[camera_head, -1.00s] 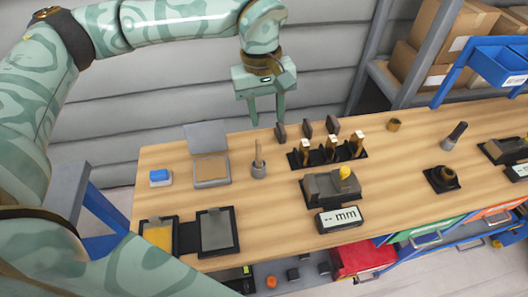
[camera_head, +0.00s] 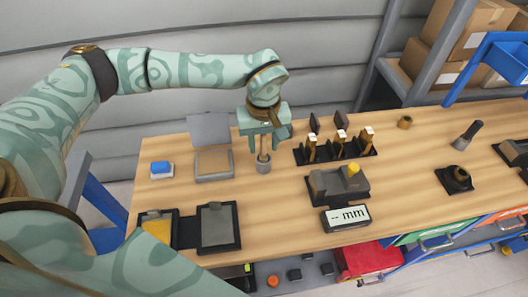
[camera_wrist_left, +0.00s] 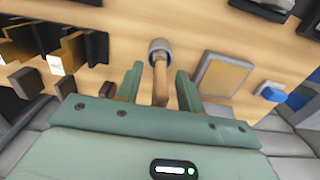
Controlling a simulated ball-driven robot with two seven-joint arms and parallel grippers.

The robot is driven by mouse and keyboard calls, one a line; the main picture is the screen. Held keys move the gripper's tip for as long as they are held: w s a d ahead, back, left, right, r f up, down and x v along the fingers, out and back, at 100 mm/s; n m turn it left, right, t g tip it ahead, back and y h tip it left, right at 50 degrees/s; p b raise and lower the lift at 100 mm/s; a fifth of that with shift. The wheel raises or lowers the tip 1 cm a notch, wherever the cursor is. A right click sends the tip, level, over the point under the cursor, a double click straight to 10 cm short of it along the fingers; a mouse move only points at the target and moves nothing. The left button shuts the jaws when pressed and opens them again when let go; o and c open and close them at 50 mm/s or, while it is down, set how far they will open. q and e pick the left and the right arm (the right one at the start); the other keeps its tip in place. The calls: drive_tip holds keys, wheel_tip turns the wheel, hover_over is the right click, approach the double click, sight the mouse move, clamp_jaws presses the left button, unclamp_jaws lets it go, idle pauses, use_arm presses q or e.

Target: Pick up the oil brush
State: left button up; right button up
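The oil brush (camera_head: 262,157) stands upright in a small grey cup (camera_head: 263,168) on the wooden bench, its wooden handle pointing up. In the left wrist view the brush handle (camera_wrist_left: 160,82) runs between the two fingers, and the grey cup (camera_wrist_left: 160,47) lies just beyond them. My left gripper (camera_head: 264,153) is above the cup with its fingers on either side of the handle. The fingers are apart, and a gap shows between handle and fingers in the left wrist view (camera_wrist_left: 160,85). My right gripper is in neither view.
Left of the cup is an open box with a tan pad (camera_head: 213,163) and a blue block (camera_head: 160,168). To its right is a black rack (camera_head: 340,153) with several wooden-handled pieces. A grey device with a yellow knob (camera_head: 335,186) stands nearer the front, behind a display reading "-- mm" (camera_head: 346,218).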

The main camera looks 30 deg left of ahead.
use_arm(q)
drive_tip(key=shift+f, duration=0.8)
clamp_jaws()
drive_tip(key=shift+r, duration=0.1)
wheel_tip(320, 180, up, 4)
drive_tip(key=shift+s+d+f+p, duration=0.1)
drive_tip(key=shift+s+p, duration=0.05)
drive_tip(key=shift+p, duration=0.25)
drive_tip(key=s+d+r, duration=0.2)
drive_tip(key=s+r, duration=0.2)
drive_tip(key=s, duration=0.2)
drive_tip(key=s+d+r+p, duration=0.1)
drive_tip(key=s+d+r, duration=0.2)
drive_tip(key=s+r, duration=0.2)
drive_tip(key=shift+s+d, duration=0.25)
drive_tip(key=shift+s, duration=0.5)
